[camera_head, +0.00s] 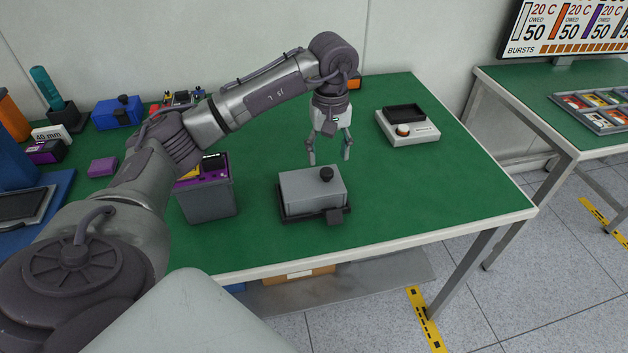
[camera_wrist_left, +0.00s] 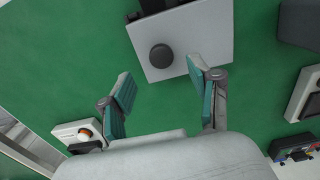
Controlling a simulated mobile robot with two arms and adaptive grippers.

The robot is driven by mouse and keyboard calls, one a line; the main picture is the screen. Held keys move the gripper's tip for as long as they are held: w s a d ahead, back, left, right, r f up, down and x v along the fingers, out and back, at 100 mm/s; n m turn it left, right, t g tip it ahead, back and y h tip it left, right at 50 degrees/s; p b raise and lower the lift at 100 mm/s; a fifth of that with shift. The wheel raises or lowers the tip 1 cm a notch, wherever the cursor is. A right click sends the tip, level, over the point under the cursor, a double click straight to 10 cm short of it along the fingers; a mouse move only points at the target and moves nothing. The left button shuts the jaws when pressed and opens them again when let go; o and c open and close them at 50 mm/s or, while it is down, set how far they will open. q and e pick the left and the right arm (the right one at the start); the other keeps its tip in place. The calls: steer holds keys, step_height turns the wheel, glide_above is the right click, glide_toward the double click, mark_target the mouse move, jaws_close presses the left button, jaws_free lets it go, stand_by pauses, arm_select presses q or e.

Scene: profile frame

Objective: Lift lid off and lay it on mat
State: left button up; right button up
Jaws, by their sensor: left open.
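A light grey lid (camera_head: 312,186) with a round black knob (camera_head: 326,174) sits on a dark, low tray-like base (camera_head: 301,217) near the front of the green-topped table (camera_head: 390,190). My left gripper (camera_head: 329,158) points down, open and empty, above and slightly behind the lid. In the left wrist view, the lid (camera_wrist_left: 196,37) and knob (camera_wrist_left: 161,56) show beyond the spread fingers (camera_wrist_left: 160,72), with the knob roughly between them and apart from both. The green top is the only mat-like surface I can make out. My right gripper is out of view.
A white device with an orange button (camera_head: 407,133) stands at the back right. Green surface right of the lid is clear up to the table's edge.

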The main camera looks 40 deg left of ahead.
mark_target(327, 171)
arm_select(q)
steer(key=f, duration=0.3)
steer(key=f+p, duration=0.1)
steer(key=shift+s+f, duration=0.3)
steer(key=shift+w+f, duration=0.1)
steer(key=shift+f, duration=0.4)
jaws_close()
